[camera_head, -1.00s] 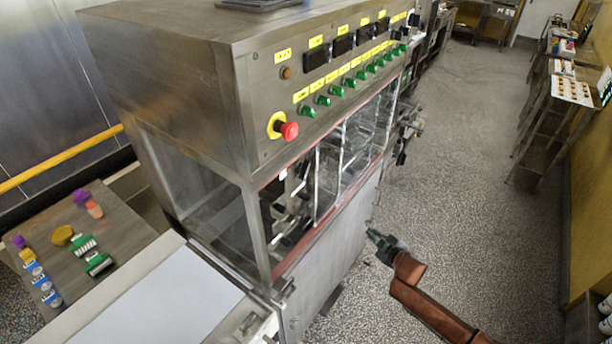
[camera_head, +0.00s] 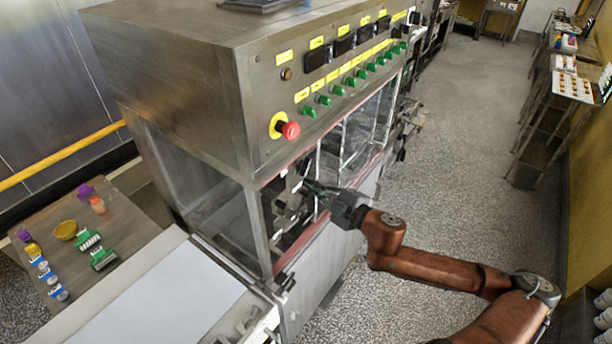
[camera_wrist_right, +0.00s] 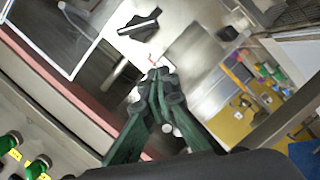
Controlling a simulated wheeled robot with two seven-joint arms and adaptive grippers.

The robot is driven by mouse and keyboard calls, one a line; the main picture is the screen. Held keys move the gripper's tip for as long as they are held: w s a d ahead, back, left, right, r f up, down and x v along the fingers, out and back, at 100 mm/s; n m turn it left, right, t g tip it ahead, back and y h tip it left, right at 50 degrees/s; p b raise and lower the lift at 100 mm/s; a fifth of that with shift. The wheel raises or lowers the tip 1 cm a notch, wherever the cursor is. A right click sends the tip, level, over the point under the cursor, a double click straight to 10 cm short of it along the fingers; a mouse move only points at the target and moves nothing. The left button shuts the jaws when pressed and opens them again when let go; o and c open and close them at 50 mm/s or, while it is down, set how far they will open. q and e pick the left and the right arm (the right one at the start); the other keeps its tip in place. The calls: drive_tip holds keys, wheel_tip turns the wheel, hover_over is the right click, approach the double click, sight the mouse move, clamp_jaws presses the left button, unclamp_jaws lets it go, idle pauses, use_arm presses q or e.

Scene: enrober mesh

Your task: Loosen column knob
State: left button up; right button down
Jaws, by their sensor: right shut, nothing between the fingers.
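My right gripper (camera_head: 312,187) is shut and empty. It reaches from the right to the open front of the steel enrober (camera_head: 170,50), below the row of green knobs. In the right wrist view its fingers (camera_wrist_right: 158,76) meet above the machine's bright metal interior. A black handle-like part (camera_wrist_right: 140,22) lies beyond the fingertips, apart from them in the picture. I cannot tell whether this is the column knob. In the head view, dark and pale parts (camera_head: 290,205) inside the opening sit just left of the fingertips; details are too small to tell. My left gripper is not in view.
A red emergency button (camera_head: 290,130) and green knobs (camera_head: 308,112) line the panel above my gripper. Clear panes (camera_head: 358,135) stand in the opening to its right. A table (camera_head: 135,215) with small items is at left. The speckled floor (camera_head: 460,130) at right is open.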

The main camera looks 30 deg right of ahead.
sight(293, 168)
drive_tip(key=w, duration=0.2)
drive_tip(key=w+f, duration=0.1)
drive_tip(key=w, duration=0.1)
drive_tip(key=w+d+f+p, duration=0.1)
drive_tip(key=w, duration=0.1)
drive_tip(key=shift+w+f, duration=0.1)
drive_tip(key=shift+w, duration=0.15)
drive_tip(key=shift+w+d+f, duration=0.2)
drive_tip(key=shift+d+f, duration=0.2)
drive_tip(key=shift+d, duration=0.1)
drive_tip(key=shift+d, duration=0.1)
